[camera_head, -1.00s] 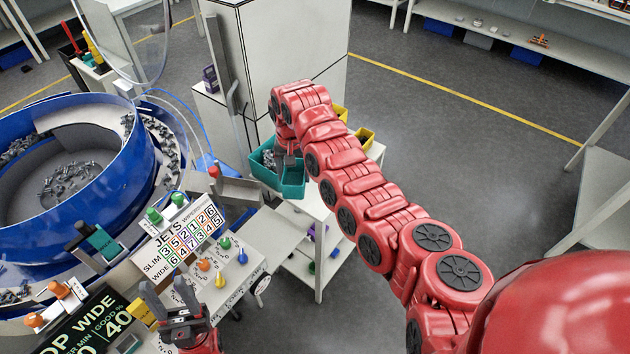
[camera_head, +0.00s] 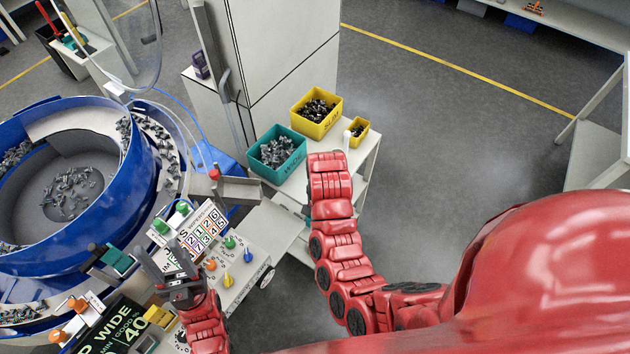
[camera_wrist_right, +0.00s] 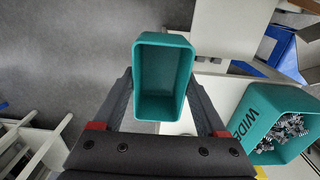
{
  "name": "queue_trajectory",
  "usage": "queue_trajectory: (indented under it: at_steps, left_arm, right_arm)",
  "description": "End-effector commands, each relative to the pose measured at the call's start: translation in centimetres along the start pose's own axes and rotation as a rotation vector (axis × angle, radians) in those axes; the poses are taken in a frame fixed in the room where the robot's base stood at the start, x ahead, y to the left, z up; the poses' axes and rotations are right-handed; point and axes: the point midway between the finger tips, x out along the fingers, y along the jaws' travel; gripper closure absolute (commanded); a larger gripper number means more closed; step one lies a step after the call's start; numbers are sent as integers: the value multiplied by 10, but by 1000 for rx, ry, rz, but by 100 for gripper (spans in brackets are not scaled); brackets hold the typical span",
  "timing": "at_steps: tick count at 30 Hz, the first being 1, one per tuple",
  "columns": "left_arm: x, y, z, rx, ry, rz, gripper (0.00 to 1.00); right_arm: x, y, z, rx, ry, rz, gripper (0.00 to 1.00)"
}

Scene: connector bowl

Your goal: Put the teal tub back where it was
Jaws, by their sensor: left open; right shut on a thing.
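An empty teal tub (camera_wrist_right: 163,78) shows in the right wrist view, between the fingers of my right gripper (camera_wrist_right: 163,100), which is shut on it. Its open top faces that camera. In the head view my right arm hides the gripper and most or all of this tub. A larger teal bin (camera_head: 264,162) marked WIDE, filled with grey connectors, stands on the white stand; it also shows in the right wrist view (camera_wrist_right: 256,125), to the right of the held tub and apart from it. My left gripper (camera_head: 172,262) is open and empty beside the control panel.
A yellow bin (camera_head: 305,127) with dark parts and a small yellow tub (camera_head: 352,138) share the white stand (camera_head: 362,160). A tall white cabinet (camera_head: 280,60) stands behind. The blue bowl feeder (camera_head: 130,165) and panel (camera_head: 240,258) are at left. Floor right of the stand is clear.

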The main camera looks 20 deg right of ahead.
Motion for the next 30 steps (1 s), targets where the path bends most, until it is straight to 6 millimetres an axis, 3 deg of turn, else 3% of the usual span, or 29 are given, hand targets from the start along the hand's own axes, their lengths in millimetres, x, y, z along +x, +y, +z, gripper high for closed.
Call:
queue_trajectory:
  at_steps: [6,17,18,19,30]
  left_arm:
    - [-39,2,7,0,0,0,50]
    - [-109,5,18,0,0,0,50]
    - [-94,5,16,0,-1,0,50]
    - [-92,5,16,0,0,0,50]
    - [-90,4,15,0,0,0,50]
  right_arm:
    - [13,-34,-40,-1,6,1,84]
    - [20,-79,-88,1,4,-1,84]
    - [11,-80,-90,0,-1,4,84]
    - [10,-83,-92,-1,-1,3,84]
    - [13,-93,-103,-1,-2,3,84]
